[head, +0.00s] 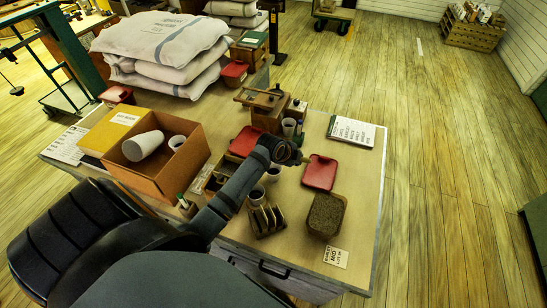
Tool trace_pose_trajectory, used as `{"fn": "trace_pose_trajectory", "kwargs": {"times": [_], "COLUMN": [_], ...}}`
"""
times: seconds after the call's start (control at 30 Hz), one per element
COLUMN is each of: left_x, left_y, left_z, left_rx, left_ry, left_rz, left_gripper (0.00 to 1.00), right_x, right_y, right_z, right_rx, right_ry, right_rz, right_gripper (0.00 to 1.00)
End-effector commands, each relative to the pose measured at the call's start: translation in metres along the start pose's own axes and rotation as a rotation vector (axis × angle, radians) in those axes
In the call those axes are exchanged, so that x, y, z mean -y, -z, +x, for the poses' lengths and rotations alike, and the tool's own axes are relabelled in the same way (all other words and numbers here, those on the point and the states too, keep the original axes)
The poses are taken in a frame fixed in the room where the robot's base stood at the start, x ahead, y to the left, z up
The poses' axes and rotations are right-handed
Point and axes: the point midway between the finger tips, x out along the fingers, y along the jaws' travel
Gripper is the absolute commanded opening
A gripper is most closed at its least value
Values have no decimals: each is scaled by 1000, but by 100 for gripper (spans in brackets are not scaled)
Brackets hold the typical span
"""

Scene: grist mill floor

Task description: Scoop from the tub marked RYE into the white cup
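An open tub (326,214) full of brown grain stands near the table's front right corner. I cannot read a RYE mark on it. My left arm comes in from the lower left and reaches over the table. My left gripper (300,157) is at its end, just left of a red lid (320,172) and beyond the grain tub. My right gripper is out of view.
A cardboard box (170,188) holding a white cylinder and a cup stands left. A dark slotted rack (266,221) is left of the tub. A card (336,257) lies in front.

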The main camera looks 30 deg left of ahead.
Motion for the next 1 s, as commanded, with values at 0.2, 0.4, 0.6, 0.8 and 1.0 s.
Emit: {"fn": "trace_pose_trajectory", "kwargs": {"times": [0.2, 0.4, 0.6, 0.8, 1.0], "left_x": [-1, -2, -3, -4, -5], "left_y": [-1, -2, -3, -4, -4], "left_z": [-2, -3, -4, -6, -7], "left_rx": [-8, -14, -20, -28, -35], "left_ry": [15, 27, 39, 51, 63], "left_rz": [-1, -3, -4, -5, -7], "left_gripper": [0, 0, 0, 0, 0], "right_x": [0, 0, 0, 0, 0], "right_y": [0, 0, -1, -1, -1], "right_z": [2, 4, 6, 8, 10], "right_rx": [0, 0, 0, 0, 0], "right_ry": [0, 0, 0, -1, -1], "right_rz": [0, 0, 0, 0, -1], "right_gripper": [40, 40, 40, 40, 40]}}
